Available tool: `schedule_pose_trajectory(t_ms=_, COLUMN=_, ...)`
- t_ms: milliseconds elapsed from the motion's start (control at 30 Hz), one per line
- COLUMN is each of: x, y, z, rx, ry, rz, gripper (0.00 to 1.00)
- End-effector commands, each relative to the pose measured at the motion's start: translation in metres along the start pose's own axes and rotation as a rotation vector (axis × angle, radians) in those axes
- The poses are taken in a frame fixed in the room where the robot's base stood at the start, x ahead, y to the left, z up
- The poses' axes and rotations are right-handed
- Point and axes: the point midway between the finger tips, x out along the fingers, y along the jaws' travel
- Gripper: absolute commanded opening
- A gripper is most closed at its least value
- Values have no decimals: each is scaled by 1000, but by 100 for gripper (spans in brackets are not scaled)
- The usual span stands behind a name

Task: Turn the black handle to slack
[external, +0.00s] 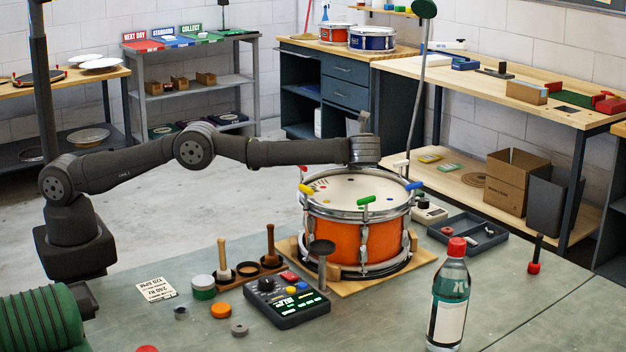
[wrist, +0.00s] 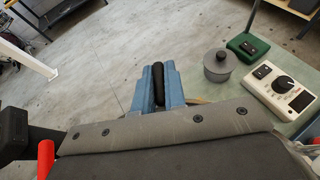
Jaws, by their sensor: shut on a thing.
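The orange snare drum (external: 345,234) stands on a wooden board on the bench, with red, yellow, green and blue handles around its rim. My arm reaches to the drum's far side in the external view, where its wrist end hides the fingers and the black handle. In the wrist view my gripper (wrist: 158,79) has its blue fingers shut on the black handle (wrist: 158,90), one finger on each side. The handle's base and the drum rim under it are not clear, so I cannot tell its turn angle.
A control box with a dial (external: 285,300), wooden pegs and a bottle (external: 450,302) stand near the drum. In the wrist view a grey round pot (wrist: 218,66), a green box (wrist: 248,47) and a white dial box (wrist: 284,90) lie to the right. Floor shows left.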

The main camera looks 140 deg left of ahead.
Motion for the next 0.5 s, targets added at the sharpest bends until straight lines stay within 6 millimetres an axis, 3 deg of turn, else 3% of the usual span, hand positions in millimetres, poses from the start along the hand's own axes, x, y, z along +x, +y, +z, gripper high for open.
schedule_pose_trajectory(t_ms=367, x=1, y=0, z=4, rx=-7, ry=-2, rz=1, gripper=0)
schedule_pose_trajectory(t_ms=400, x=1, y=0, z=4, rx=-7, ry=-2, rz=1, gripper=15)
schedule_pose_trajectory(t_ms=500, x=1, y=0, z=3, rx=-6, ry=-2, rz=1, gripper=33)
